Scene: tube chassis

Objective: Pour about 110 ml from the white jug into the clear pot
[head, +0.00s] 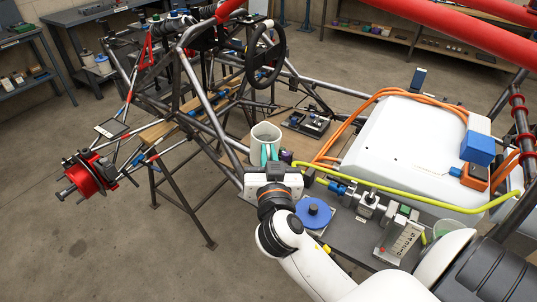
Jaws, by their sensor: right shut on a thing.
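The white jug (265,131) stands out at the middle of the head view, beyond my right wrist, with its open top facing up. It looks about upright. My right gripper (269,155) is shut on the jug at its near side, where teal parts show; the wrist hides part of the grip. A clear, slightly greenish pot (446,227) is at the right, on the dark bench behind my arm; the arm hides its lower part. The contents of jug and pot cannot be made out. My left gripper is not in view.
A blue round piece (314,212), metal fittings (368,204) and a scale-marked block (400,242) stand on the dark bench between jug and pot. A yellow-green hose (420,197) runs above them. Tubes of the chassis (199,95) rise left of the jug.

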